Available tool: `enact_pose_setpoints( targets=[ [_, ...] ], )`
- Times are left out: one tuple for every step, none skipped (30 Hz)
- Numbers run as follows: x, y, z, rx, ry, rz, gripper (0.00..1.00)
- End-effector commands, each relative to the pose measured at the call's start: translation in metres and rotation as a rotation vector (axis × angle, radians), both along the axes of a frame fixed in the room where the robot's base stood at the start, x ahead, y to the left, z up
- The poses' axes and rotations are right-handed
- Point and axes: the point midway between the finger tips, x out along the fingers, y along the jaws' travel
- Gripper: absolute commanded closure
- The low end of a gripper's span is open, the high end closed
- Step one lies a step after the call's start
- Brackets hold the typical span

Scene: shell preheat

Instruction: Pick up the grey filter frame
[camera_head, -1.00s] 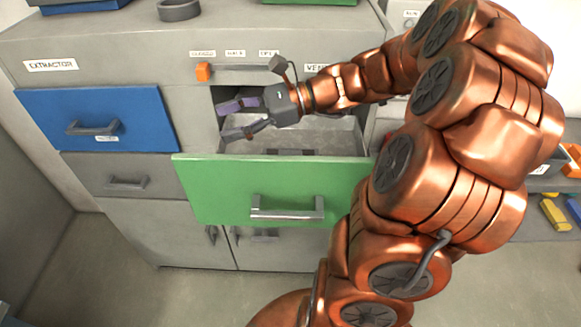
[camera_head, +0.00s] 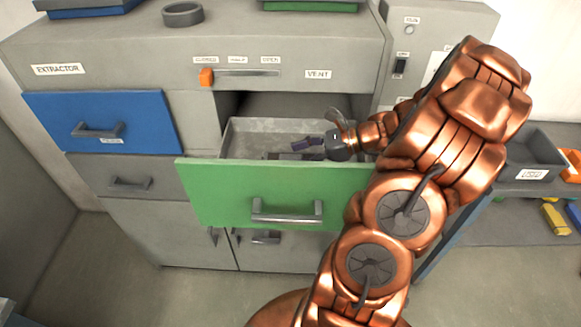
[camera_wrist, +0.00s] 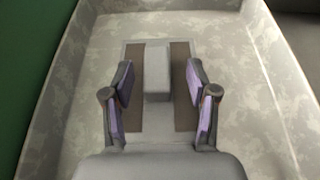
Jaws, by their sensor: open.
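The grey filter frame (camera_wrist: 158,130) lies flat on the drawer floor in the wrist view. It has brown panels on both sides and a raised grey block (camera_wrist: 157,62) in its middle. In the head view only a dark part of it (camera_head: 278,156) shows behind the drawer front. My gripper (camera_wrist: 159,82) is open above the frame, one purple-padded finger on each side of the block, with gaps visible. In the head view my gripper (camera_head: 303,145) is inside the drawer, partly hidden by the green front. I cannot tell its exact height above the frame.
The green-fronted drawer (camera_head: 205,190) is pulled out, its grey walls close around my gripper. The cabinet top with a VENT slider (camera_head: 206,76) overhangs behind. A blue drawer (camera_head: 140,112) is at left. A grey bin (camera_head: 540,155) stands at right.

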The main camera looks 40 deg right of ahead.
Motion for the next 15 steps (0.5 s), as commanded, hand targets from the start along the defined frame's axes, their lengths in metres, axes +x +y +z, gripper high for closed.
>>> enact_pose_setpoints(
  targets=[
    [0.003, 0.005, 0.002, 0.002, 0.001, 0.001, 0.42],
    [0.004, 0.008, 0.002, 0.004, 0.003, 0.001, 0.42],
    [0.007, 0.014, 0.001, 0.006, 0.004, 0.004, 0.42],
    [0.009, 0.018, 0.001, 0.007, 0.002, 0.005, 0.42],
    [0.012, 0.021, 0.000, 0.009, 0.002, 0.005, 0.42],
    [0.015, 0.025, -0.001, 0.007, 0.003, 0.004, 0.42],
    [0.017, 0.027, -0.004, 0.005, 0.003, 0.003, 0.42],
    [0.019, 0.029, -0.006, 0.005, 0.003, 0.002, 0.42],
    [0.022, 0.032, -0.008, 0.004, 0.002, 0.002, 0.42],
    [0.023, 0.034, -0.009, 0.004, 0.002, 0.002, 0.42],
    [0.025, 0.035, -0.010, 0.004, 0.000, 0.002, 0.42],
    [0.026, 0.036, -0.011, 0.003, -0.001, 0.001, 0.42],
    [0.027, 0.037, -0.012, 0.003, -0.001, 0.001, 0.42],
    [0.027, 0.038, -0.012, 0.003, -0.001, 0.001, 0.42],
    [0.028, 0.038, -0.013, 0.002, 0.000, 0.001, 0.42]
  ],
)
